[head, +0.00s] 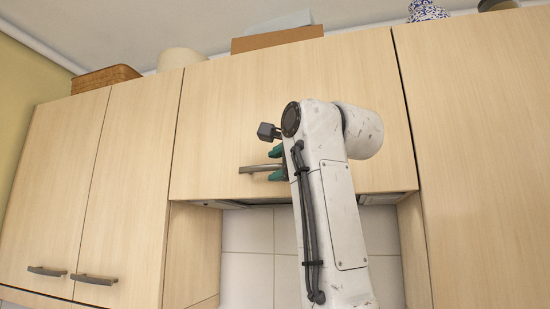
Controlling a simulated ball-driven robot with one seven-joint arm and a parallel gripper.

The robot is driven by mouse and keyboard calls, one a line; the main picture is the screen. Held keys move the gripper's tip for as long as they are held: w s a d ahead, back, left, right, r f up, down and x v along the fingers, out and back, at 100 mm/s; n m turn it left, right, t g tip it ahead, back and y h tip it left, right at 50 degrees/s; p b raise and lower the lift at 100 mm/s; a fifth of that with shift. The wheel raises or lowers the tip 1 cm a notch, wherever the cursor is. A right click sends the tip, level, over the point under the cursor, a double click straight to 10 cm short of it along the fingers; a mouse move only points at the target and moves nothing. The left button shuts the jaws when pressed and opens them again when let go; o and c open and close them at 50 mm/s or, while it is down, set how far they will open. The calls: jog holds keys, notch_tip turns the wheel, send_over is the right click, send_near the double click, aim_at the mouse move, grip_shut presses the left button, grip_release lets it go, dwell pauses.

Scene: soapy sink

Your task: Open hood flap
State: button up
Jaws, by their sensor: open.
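The hood flap (235,105) is the wide, light wood panel in the middle of the upper cabinets, and it looks shut. Its grey bar handle (257,169) is near its lower edge. My gripper (274,164) has green fingertips and is open at the right part of the handle, with one fingertip above the bar and one below. I cannot tell whether the fingers touch the bar. My white arm hides the right end of the handle and part of the flap.
Two tall cabinet doors with handles (94,279) stand at left, and another wood door (485,130) at right. Below the flap are the hood underside (215,204) and a tiled wall (247,232). A wicker basket (104,79) and boxes (277,39) sit on top.

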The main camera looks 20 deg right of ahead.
jog(key=shift+w+a, duration=0.1)
jog(key=shift+w, duration=0.7)
grip_shut()
jog(key=shift+f, duration=0.1)
